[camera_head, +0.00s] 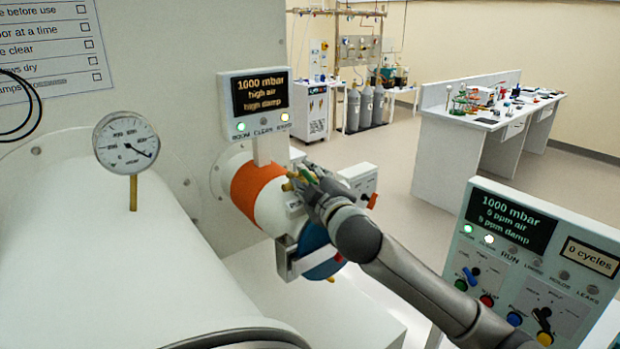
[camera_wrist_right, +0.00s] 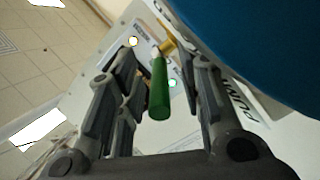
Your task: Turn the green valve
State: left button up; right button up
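The green valve handle (camera_wrist_right: 159,92) shows in the right wrist view as a green bar on a brass fitting (camera_wrist_right: 166,42). It lies between the two fingers of my right gripper (camera_wrist_right: 157,75), with a gap on both sides. The fingers are open and do not visibly touch it. In the head view my right gripper (camera_head: 308,182) is at the small white cylinder with an orange band (camera_head: 258,190). Only a bit of green shows there, and the fingers cover most of the valve. My left gripper is not in view.
A blue round door (camera_head: 322,262) hangs just below my right gripper. A small display (camera_head: 262,97) stands above it. A control panel (camera_head: 540,260) is at right, close to my right arm. A large white cylinder with a pressure gauge (camera_head: 127,143) is at left.

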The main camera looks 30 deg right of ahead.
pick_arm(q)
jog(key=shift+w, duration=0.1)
pick_arm(e)
grip_shut()
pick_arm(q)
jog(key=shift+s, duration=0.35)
pick_arm(e)
jog(key=shift+h, duration=0.3)
